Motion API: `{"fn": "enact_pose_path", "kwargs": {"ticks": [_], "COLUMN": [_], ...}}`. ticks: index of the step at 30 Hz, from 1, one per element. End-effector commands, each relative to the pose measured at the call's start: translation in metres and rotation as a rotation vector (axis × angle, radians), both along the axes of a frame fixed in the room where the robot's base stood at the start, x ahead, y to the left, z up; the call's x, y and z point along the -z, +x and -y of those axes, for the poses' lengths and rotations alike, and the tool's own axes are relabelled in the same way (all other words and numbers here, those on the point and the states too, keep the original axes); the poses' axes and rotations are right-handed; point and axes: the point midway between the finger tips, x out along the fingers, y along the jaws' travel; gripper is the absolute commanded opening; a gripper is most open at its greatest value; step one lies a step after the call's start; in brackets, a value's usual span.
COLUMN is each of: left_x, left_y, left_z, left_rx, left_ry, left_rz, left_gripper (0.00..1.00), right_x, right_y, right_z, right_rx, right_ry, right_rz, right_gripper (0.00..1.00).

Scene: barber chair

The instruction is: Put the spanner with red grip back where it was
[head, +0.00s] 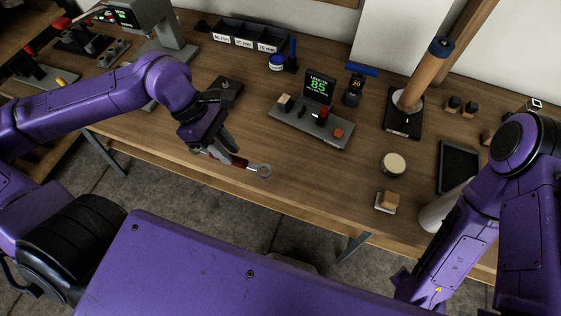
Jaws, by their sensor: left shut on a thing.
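The spanner with red grip (250,166) is in my left gripper (232,158), which is shut on it around the red grip. The spanner's ring end points right. The spanner is close to the table's front edge; I cannot tell whether it touches the tabletop. The fingers and wrist hide part of its left end. My right arm shows at the right, but its gripper is not in view.
The wooden table (310,180) holds a grey device with a green "85" display (319,87), a labelled three-part bin (243,39), a small dark block (226,87), a round cream-topped thing (393,164) and a black tray (459,166). The tabletop around the spanner is clear.

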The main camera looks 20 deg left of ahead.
Motion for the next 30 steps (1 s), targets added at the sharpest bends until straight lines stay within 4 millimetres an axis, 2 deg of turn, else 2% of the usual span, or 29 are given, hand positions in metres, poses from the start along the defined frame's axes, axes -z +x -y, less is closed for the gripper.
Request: {"fn": "enact_pose_path", "kwargs": {"ticks": [5, 11, 16, 22, 25, 30], "left_x": [0.018, 0.037, 0.073, 0.094, 0.11, 0.124], "left_y": [0.017, 0.044, 0.062, 0.074, 0.073, 0.075], "left_z": [0.023, 0.062, 0.086, 0.1, 0.099, 0.099], "left_rx": [0.005, 0.004, 0.001, 0.001, -0.002, -0.002], "left_ry": [0.01, 0.006, 0.003, 0.002, 0.002, -0.001], "left_rz": [-0.007, -0.009, -0.008, -0.005, -0.007, -0.001], "left_gripper": [0.0, 0.0, 0.0, 0.0, 0.0, 0.0], "right_x": [0.008, 0.006, 0.003, 0.0, -0.013, -0.014], "right_y": [0.0, 0.0, 0.0, 0.0, 0.0, 0.0], "right_z": [0.0, 0.0, 0.0, 0.0, 0.0, 0.0], "right_rx": [0.0, 0.0, 0.0, 0.0, 0.0, 0.0], "right_ry": [0.0, 0.0, 0.0, 0.0, 0.0, 0.0], "right_rz": [0.0, 0.0, 0.0, 0.0, 0.0, 0.0], "right_gripper": [0.43, 0.43, 0.43, 0.43, 0.43, 0.43]}}
